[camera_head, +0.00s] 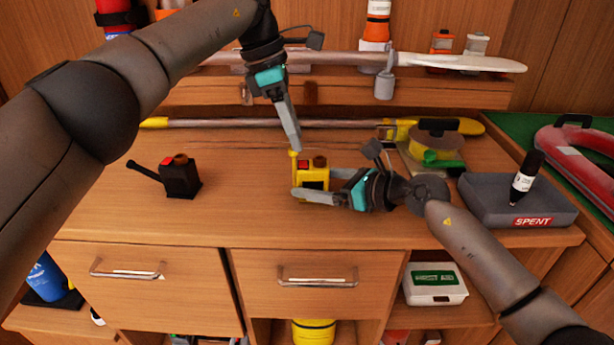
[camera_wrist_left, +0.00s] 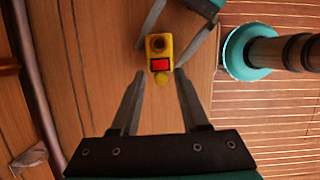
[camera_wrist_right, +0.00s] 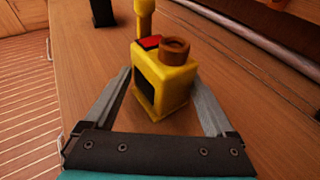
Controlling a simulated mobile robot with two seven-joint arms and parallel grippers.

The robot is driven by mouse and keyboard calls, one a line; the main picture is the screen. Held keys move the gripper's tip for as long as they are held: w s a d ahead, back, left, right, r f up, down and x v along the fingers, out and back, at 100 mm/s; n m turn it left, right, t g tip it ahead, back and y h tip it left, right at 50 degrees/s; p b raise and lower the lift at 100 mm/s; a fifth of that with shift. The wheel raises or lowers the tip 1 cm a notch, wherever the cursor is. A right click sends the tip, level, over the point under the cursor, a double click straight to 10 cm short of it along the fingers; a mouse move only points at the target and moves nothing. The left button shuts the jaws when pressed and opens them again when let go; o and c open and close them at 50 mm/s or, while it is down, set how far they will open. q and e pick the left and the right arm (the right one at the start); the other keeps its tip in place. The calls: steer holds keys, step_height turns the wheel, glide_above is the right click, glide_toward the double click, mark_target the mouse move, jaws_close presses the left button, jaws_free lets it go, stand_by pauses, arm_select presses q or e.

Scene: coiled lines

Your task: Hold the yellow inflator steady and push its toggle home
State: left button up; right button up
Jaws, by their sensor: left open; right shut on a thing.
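The yellow inflator (camera_head: 314,176) stands upright on the wooden worktop, with a red patch and a brown round cap on top. Its yellow toggle (camera_head: 293,165) stands up at its left side; it also shows in the right wrist view (camera_wrist_right: 144,22). My right gripper (camera_head: 310,185) is shut on the inflator's body, one finger on each side in the right wrist view (camera_wrist_right: 160,90). My left gripper (camera_head: 294,147) is open and points down just above the toggle. In the left wrist view the toggle's yellow round end (camera_wrist_left: 162,79) shows between the left fingertips (camera_wrist_left: 158,74).
A black inflator (camera_head: 181,178) with its lever out to the left stands on the worktop. A grey tray (camera_head: 480,208) marked SPENT holds a black-and-white bottle (camera_head: 524,180) at right. A yellow-ended paddle (camera_head: 240,123) lies along the back, under a shelf.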

arm_select(q)
steer(key=shift+r, duration=0.25)
steer(key=shift+r, duration=0.1)
steer(key=v, duration=0.7)
steer(key=shift+r, duration=0.15)
steer(key=shift+a, duration=0.1)
arm_select(e)
steer(key=o, duration=0.9)
steer(key=shift+d, duration=0.15)
